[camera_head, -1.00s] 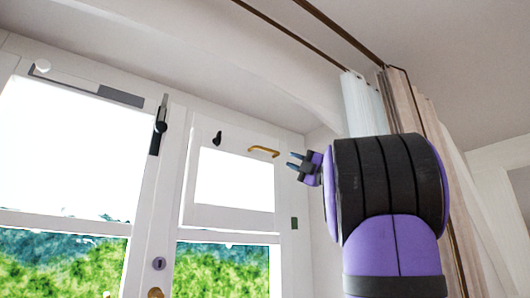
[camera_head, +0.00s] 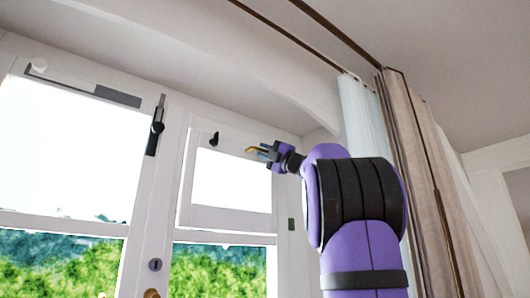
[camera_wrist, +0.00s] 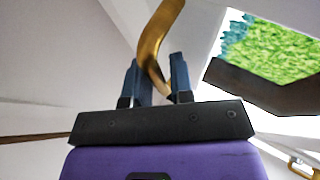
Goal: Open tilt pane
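The tilt pane (camera_head: 232,217) is the small white-framed upper pane of the right window in the head view. It looks closed or nearly so; I cannot tell exactly. A gold curved handle (camera_head: 254,150) sits on its top rail, partly covered by my gripper (camera_head: 264,152). In the wrist view the handle (camera_wrist: 152,45) runs down between the two blue fingers of my gripper (camera_wrist: 157,75). The fingers are apart, with some gap beside the handle. I cannot tell whether the handle touches the right finger.
A dark catch (camera_head: 213,139) is on the pane's top rail, left of the handle. A dark window lever (camera_head: 155,130) is on the middle post. Curtains (camera_head: 405,150) hang close to the right of my arm. A sloping white beam (camera_head: 200,70) passes above.

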